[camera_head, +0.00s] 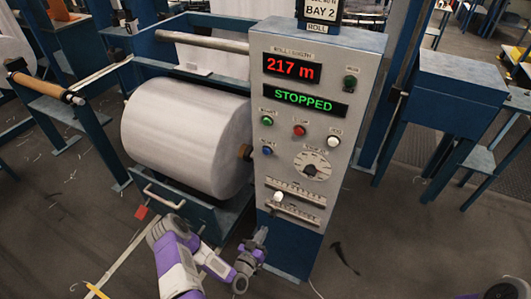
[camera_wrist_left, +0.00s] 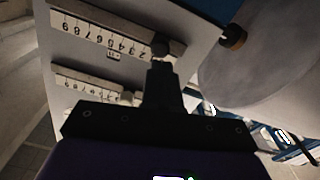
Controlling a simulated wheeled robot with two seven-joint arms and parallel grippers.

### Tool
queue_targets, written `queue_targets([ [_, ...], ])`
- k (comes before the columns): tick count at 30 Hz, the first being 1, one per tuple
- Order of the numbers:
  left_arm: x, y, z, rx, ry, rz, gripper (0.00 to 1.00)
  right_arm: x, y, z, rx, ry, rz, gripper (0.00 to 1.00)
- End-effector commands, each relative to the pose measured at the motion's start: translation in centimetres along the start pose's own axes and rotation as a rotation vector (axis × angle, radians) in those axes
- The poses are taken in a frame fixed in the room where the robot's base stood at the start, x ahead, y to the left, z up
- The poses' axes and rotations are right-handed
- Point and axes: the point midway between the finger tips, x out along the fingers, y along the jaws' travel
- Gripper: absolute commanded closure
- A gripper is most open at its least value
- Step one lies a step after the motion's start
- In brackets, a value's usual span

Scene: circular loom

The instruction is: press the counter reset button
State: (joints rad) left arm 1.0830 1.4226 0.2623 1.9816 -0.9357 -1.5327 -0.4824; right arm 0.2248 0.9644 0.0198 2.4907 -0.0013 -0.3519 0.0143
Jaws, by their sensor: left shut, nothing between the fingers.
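The grey control panel (camera_head: 300,120) stands upright right of the white roll. Its blue button (camera_head: 267,151), with a small label that I cannot read for certain, sits at the lower left of the button group. My left gripper (camera_head: 262,234) is below and in front of the panel's lower edge, well under the blue button and apart from it. Its fingers are shut and empty. In the left wrist view the closed fingers (camera_wrist_left: 162,72) point toward the panel's numbered scales (camera_wrist_left: 110,38); the blue button is not seen there.
The panel also has green (camera_head: 267,120), red (camera_head: 299,130) and white (camera_head: 333,141) buttons, a dial (camera_head: 312,166) and sliders with a white knob (camera_head: 278,197). Displays read 217 m (camera_head: 291,68) and STOPPED (camera_head: 304,100). The white roll (camera_head: 185,140) and its frame stand close left.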

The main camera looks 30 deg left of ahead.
Motion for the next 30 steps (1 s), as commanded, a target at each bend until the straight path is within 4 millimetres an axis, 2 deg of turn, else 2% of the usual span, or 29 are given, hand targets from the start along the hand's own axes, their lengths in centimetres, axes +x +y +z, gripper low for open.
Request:
queue_targets([
  [5,0.1,0.2,0.1,-0.002,-0.008,0.005,1.00,0.0,0.0,0.0,0.000,0.000,0.000,0.43],
  [7,0.3,1.1,0.5,-0.013,-0.048,0.026,1.00,0.0,0.0,0.0,0.000,0.000,0.000,0.43],
  [11,0.5,5.0,2.6,-0.059,-0.260,0.112,1.00,0.0,0.0,0.0,0.000,0.000,0.000,0.43],
  [13,-0.3,8.0,4.2,-0.093,-0.445,0.162,1.00,0.0,0.0,0.0,0.000,0.000,0.000,0.43],
  [15,-2.2,10.7,5.7,-0.124,-0.652,0.193,1.00,0.0,0.0,0.0,0.000,0.000,0.000,0.43],
  [17,-4.6,12.7,6.6,-0.147,-0.830,0.198,1.00,0.0,0.0,0.0,0.000,0.000,0.000,0.43],
  [21,-10.9,15.5,7.0,-0.183,-1.190,0.146,1.00,0.0,0.0,0.0,0.000,0.000,0.000,0.43],
  [25,-15.8,16.6,6.1,-0.207,-1.415,0.062,1.00,0.0,0.0,0.0,0.000,0.000,0.000,0.43],
  [27,-17.5,17.0,5.5,-0.217,-1.489,0.025,1.00,0.0,0.0,0.0,0.000,0.000,0.000,0.43],
  [30,-18.9,17.2,5.1,-0.227,-1.547,-0.010,1.00,0.0,0.0,0.0,0.000,0.000,0.000,0.43],
])
